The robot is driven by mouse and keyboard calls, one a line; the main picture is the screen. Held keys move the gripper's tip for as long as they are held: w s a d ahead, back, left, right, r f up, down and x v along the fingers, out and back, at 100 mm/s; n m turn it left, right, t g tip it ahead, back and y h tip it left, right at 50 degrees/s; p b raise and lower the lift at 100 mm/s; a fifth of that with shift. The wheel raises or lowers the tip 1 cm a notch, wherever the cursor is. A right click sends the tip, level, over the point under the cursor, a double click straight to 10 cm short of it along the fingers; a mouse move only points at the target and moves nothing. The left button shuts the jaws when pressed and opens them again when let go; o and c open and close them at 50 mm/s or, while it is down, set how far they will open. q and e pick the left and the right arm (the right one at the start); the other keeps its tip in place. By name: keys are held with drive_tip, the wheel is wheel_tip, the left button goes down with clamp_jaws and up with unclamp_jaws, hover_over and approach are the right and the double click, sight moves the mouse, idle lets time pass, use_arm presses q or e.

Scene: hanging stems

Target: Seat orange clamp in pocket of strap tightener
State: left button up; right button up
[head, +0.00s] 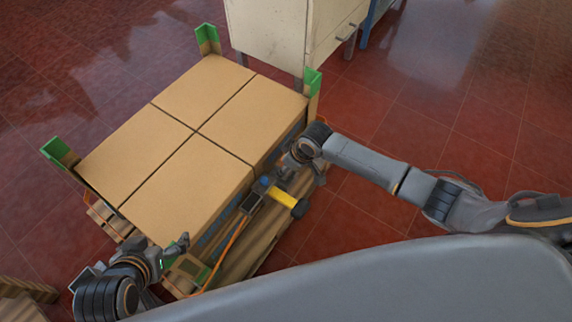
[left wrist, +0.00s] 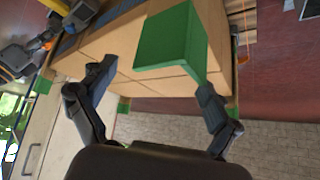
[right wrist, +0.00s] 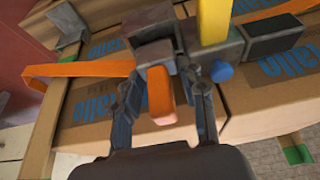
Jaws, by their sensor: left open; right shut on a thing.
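The strap tightener (head: 250,203) is at the near right side edge of the boxes. It has a dark body, a yellow bar (right wrist: 213,22) and a blue knob (right wrist: 222,71). The orange clamp (right wrist: 161,97) shows between my right gripper's fingers (right wrist: 164,85) in the right wrist view, against the grey tightener body. Whether it sits in the pocket is hidden. My right gripper (head: 283,178) is shut on it. My left gripper (head: 176,256) is open at the near corner. In the left wrist view its fingers (left wrist: 155,85) stand either side of a green corner piece (left wrist: 170,40).
Cardboard boxes (head: 190,130) fill a pallet, with green corner posts (head: 207,35) at its corners. An orange strap (right wrist: 75,70) runs from the tightener along the box side. A pale cabinet (head: 275,30) stands behind. Red tiled floor (head: 420,110) is open to the right.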

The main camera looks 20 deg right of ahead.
use_arm(q)
drive_tip(key=shift+f, duration=0.15)
drive_tip(key=shift+w, duration=0.2)
use_arm(e)
drive_tip(key=shift+f, duration=0.15)
drive_tip(key=shift+f+b, duration=0.45)
drive_tip(key=shift+f, duration=0.55)
use_arm(q)
drive_tip(key=w+d+r+t+h, duration=0.1)
drive_tip(key=w+d+r+t, duration=0.1)
drive_tip(key=w+r+t, duration=0.2)
drive_tip(key=shift+w+d+r+b, duration=0.3)
drive_tip(key=shift+w+r, duration=0.2)
drive_tip(key=shift+w, duration=0.35)
use_arm(e)
drive_tip(key=shift+s+a+f, duration=0.1)
drive_tip(key=shift+a+f, duration=0.05)
drive_tip(key=shift+f, duration=0.35)
use_arm(q)
drive_tip(key=shift+r, duration=0.2)
use_arm(e)
drive_tip(key=shift+f, duration=0.1)
